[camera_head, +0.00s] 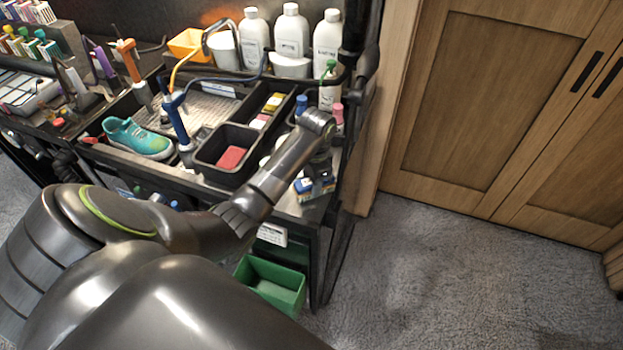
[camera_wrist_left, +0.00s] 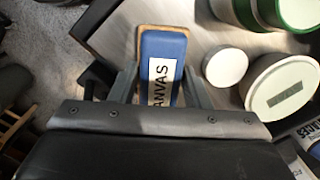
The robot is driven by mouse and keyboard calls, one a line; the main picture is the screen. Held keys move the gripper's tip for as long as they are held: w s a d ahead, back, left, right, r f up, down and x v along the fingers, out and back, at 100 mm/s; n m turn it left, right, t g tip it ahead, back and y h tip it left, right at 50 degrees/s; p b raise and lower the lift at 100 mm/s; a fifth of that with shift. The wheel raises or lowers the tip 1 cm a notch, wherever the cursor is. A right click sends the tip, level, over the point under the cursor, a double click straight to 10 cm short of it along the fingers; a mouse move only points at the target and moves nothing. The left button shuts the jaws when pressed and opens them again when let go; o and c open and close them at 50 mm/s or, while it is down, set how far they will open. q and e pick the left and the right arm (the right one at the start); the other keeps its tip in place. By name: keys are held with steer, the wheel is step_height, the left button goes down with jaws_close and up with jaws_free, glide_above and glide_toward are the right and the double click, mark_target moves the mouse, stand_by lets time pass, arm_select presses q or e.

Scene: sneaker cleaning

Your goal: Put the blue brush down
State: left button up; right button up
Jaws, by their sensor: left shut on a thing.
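The blue brush (camera_wrist_left: 165,52) has a blue top, a wooden edge and a white label reading "CANVAS". In the left wrist view my left gripper (camera_wrist_left: 158,85) is shut on it, one finger on each side. In the head view the blue brush (camera_head: 305,187) shows at the front right corner of the workbench (camera_head: 292,208), below my left gripper (camera_head: 317,172). I cannot tell whether the brush touches the bench top. My right gripper is not in view.
A black bin (camera_head: 205,158) with a red block stands left of the gripper. White round lids (camera_wrist_left: 225,66) lie close to the right of the brush in the wrist view. A teal sneaker (camera_head: 140,138) sits farther left. A green bin (camera_head: 272,290) is below the bench.

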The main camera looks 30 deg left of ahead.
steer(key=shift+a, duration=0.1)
arm_select(q)
steer(key=shift+f, duration=0.6)
steer(key=o, duration=1.3)
